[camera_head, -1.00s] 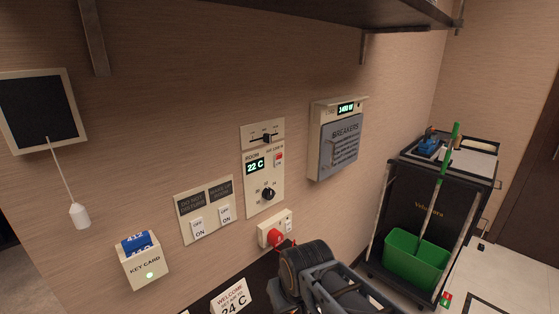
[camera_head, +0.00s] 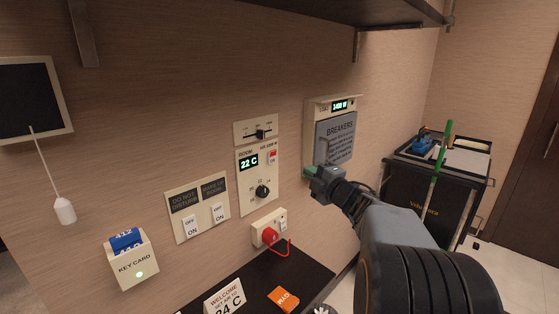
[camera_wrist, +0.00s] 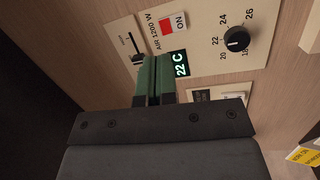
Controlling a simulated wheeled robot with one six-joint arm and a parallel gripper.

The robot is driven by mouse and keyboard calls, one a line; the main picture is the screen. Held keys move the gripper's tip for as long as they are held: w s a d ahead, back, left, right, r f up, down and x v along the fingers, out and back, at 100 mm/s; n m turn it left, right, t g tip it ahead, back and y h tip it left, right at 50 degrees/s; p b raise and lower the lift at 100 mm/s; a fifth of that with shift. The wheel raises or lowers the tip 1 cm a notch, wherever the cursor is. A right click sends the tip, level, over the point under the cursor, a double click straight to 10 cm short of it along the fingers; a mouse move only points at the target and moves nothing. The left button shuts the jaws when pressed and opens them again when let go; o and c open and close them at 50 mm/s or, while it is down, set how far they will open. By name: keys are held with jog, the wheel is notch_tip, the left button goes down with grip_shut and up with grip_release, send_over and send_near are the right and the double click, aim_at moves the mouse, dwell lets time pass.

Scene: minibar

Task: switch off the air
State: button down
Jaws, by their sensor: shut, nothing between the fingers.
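The air control panel (camera_head: 258,178) is on the wall, with a lit 22 C display (camera_head: 248,162), a small red-and-white air switch (camera_head: 272,158) and a black knob (camera_head: 262,191). In the wrist view the air switch (camera_wrist: 173,24) shows a red part and a white part marked ON, beside the label AIR 1200 W; the knob (camera_wrist: 236,39) is right of it. My gripper (camera_head: 310,171) is shut and empty, right of the panel in the head view. In the wrist view its green fingertips (camera_wrist: 151,60) overlap the panel near the display; contact cannot be told.
A slider (camera_head: 260,134) is above the panel. The breaker box (camera_head: 334,140) with its cover shut is close to my gripper. Two service switches (camera_head: 205,220), a key card holder (camera_head: 132,262) and a red plug (camera_head: 269,235) are lower. A cleaning cart (camera_head: 432,190) stands at right.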

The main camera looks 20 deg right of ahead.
aim_at(273, 154)
jog(key=shift+s+d+f+n+g+y, duration=0.1)
jog(key=shift+s+n+g+y, duration=0.1)
jog(key=shift+n+y, duration=0.4)
jog(key=shift+s+d+f+n+g+y, duration=0.1)
jog(key=shift+s+f+n+y, duration=0.05)
jog(key=shift+n+y, duration=0.4)
jog(key=shift+s+d+f+n+g+y, duration=0.1)
jog(key=shift+s+n+y, duration=0.1)
jog(key=shift+n+y, duration=0.4)
jog(key=shift+a, duration=0.1)
jog(key=p+x, duration=0.3)
jog(key=x, duration=0.9)
jog(key=shift+w, duration=0.1)
jog(key=shift+p+x, duration=0.45)
jog(key=shift+x, duration=0.45)
